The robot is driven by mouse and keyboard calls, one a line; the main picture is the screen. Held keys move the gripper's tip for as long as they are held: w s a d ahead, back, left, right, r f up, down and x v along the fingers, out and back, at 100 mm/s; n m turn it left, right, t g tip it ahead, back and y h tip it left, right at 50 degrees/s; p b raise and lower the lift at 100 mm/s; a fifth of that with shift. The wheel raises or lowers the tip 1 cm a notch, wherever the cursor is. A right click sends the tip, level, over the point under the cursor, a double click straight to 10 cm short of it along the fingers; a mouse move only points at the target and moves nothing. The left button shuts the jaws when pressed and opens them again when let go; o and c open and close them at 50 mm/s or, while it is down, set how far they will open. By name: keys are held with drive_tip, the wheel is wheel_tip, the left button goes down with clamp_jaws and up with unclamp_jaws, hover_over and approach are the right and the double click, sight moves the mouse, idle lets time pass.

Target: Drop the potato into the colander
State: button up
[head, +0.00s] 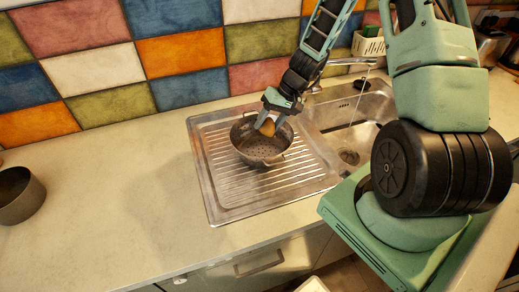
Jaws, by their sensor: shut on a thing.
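The potato (267,127) is a small brown lump held between the fingers of my gripper (268,118). My gripper points down and is shut on it. The colander (262,150) is a grey metal bowl with holes, standing upright on the ribbed drainboard of the sink. In the head view the potato overlaps the far part of the colander's opening. I cannot tell its exact height relative to the rim. The part of the colander I can see inside looks empty.
The steel sink (350,157) has its basin and tap (340,63) right of the colander. A dark pot (18,195) stands at the far left. A white basket (368,44) is at the back.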

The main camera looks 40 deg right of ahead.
drive_tip(key=shift+f, duration=0.65)
drive_tip(key=o, duration=1.1)
drive_tip(key=shift+c, duration=0.2)
drive_tip(key=shift+r, duration=0.1)
drive_tip(key=b+v, duration=0.4)
drive_tip(key=v, duration=1.3)
drive_tip(key=shift+r, duration=0.1)
